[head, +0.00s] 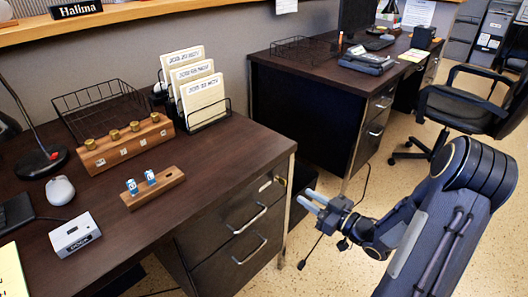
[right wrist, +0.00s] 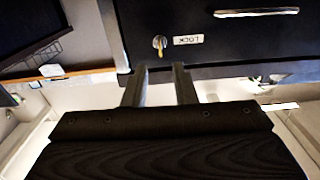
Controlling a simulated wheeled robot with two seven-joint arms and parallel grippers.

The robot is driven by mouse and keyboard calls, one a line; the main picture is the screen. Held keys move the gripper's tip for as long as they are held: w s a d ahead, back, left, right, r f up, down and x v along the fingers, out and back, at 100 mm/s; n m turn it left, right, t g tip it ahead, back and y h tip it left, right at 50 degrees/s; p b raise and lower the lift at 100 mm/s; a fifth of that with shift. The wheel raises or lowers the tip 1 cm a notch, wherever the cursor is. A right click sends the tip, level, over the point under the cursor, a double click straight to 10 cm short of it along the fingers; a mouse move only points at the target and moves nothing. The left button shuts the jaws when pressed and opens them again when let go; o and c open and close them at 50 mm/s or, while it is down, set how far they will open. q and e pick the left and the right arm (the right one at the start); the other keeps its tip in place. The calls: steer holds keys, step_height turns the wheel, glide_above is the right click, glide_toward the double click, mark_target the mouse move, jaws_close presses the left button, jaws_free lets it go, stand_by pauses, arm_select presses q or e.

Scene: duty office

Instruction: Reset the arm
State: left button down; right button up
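My right arm (head: 440,225) comes in from the lower right of the head view. Its gripper (head: 307,199) is held in the air just right of the near desk's drawers, with its fingers pointing left. The two fingers also show in the right wrist view (right wrist: 159,68), apart with nothing between them. Beyond them in that view is a dark drawer front (right wrist: 220,48) with a key (right wrist: 159,44) in its lock and a LOCK label (right wrist: 188,40). My left gripper is out of view.
The near desk (head: 225,165) bears a wooden block with knobs (head: 127,150), a small rack with two blue-and-white pieces (head: 155,190), a DOCK box (head: 75,234), a mouse (head: 60,190) and a folder holder (head: 205,112). A second desk (head: 300,80) and a chair (head: 455,105) stand behind.

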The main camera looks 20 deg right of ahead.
step_height(320, 180, up, 7)
steer(key=d+m+g+h, duration=0.1)
steer(key=m+g+h, duration=0.3)
steer(key=h, duration=0.4)
steer(key=s+a+r+m+g+y+p, duration=0.1)
steer(key=s+a+g+y, duration=0.2)
steer(key=s+a, duration=0.65)
steer(key=s+a+m+g+y, duration=0.15)
steer(key=s+a+g, duration=0.25)
steer(key=s+a, duration=0.55)
steer(key=s+d+r+p, duration=0.1)
steer(key=r+p, duration=1.2)
steer(key=s+d+r+p, duration=0.1)
steer(key=d+r+p, duration=0.1)
steer(key=r+p, duration=1.1)
steer(key=shift+d+n+y, duration=0.1)
steer(key=shift+n+y, duration=0.15)
